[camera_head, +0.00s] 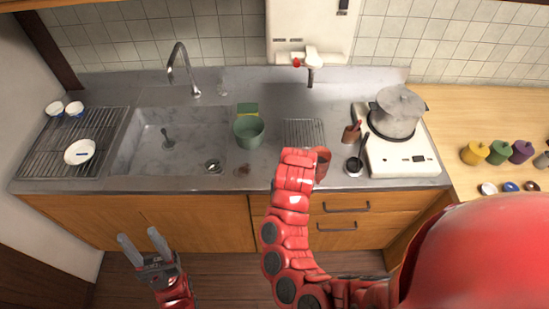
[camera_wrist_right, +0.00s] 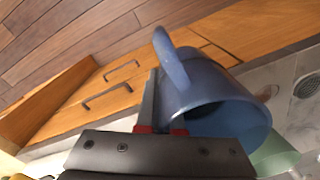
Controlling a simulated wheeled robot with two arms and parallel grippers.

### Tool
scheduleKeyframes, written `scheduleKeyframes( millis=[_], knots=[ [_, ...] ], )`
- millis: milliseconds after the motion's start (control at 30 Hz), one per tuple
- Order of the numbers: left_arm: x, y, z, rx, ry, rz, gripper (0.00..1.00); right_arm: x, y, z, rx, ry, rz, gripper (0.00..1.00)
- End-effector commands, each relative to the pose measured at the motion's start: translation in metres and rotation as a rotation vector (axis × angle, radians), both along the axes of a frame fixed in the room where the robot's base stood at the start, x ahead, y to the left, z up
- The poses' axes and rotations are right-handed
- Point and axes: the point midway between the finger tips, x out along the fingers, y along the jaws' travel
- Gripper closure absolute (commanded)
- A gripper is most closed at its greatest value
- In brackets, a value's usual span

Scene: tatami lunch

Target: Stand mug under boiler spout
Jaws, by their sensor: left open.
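A blue mug (camera_wrist_right: 205,88) fills the middle of the right wrist view, tilted, its handle upward and its mouth toward the lower right. My right gripper (camera_wrist_right: 158,88) is shut on the mug; one finger shows along its side and the other is mostly hidden. In the head view my red right arm hides the mug and most of that gripper. The white boiler (camera_head: 308,30) hangs on the tiled wall, with its spout (camera_head: 310,76) pointing down above the counter. My left gripper (camera_head: 140,237) is open and empty in front of the cabinets.
A wire rack (camera_head: 304,131) lies on the counter below the spout.

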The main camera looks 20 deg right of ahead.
Motion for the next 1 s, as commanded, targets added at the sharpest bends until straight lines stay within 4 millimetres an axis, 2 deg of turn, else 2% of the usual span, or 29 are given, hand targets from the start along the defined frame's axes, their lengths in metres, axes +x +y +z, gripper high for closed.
scheduleKeyframes(
  millis=[133,233,367,600,700,1000],
  knots=[
    [0.000,0.000,-0.001,0.000,0.000,0.000,0.50,0.000,0.001,0.001,0.000,0.000,0.007,1.00],
    [0.000,0.000,-0.005,0.000,0.000,0.000,0.50,0.013,0.005,0.002,-0.002,0.000,0.035,1.00],
    [0.000,0.000,-0.015,0.000,0.000,0.000,0.50,0.046,0.015,0.010,-0.003,-0.001,0.110,1.00],
    [0.000,0.000,-0.036,0.000,0.000,0.000,0.50,0.112,0.036,0.036,-0.010,-0.001,0.286,1.00],
    [0.000,0.000,-0.043,0.000,0.000,0.000,0.50,0.132,0.043,0.047,-0.012,0.000,0.352,1.00],
    [0.000,0.000,-0.068,0.000,0.000,0.000,0.50,0.175,0.061,0.077,-0.010,0.002,0.536,1.00]
  ],
)
